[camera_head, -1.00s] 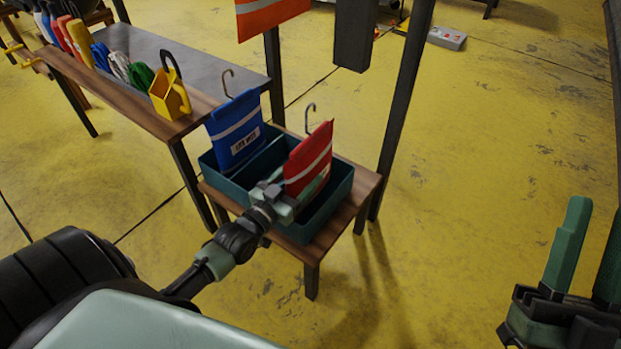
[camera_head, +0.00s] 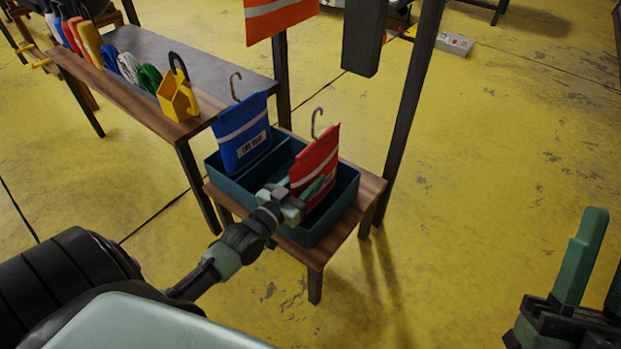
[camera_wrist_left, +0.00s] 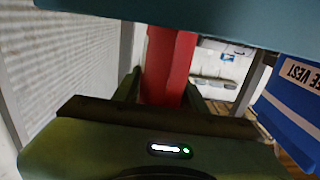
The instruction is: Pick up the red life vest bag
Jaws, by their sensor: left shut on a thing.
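The red life vest bag (camera_head: 316,165) has white stripes and a hook on top. It stands upright in the right compartment of the teal bin (camera_head: 330,222), with its lower part hidden by the bin wall and my gripper. My left gripper (camera_head: 302,200) reaches over the bin's near side and is shut on the bag's near edge. In the left wrist view the red bag (camera_wrist_left: 168,65) shows between the two fingers. My right gripper (camera_head: 598,268) is at the lower right edge, its fingers apart with nothing seen between them, partly cut off.
A blue life vest bag (camera_head: 242,135) stands in the bin's left compartment. The bin sits on a small wooden table (camera_head: 318,254). A bench (camera_head: 120,85) with a yellow holder (camera_head: 178,98) is at left. Dark posts (camera_head: 408,110) rise behind. Floor at right is clear.

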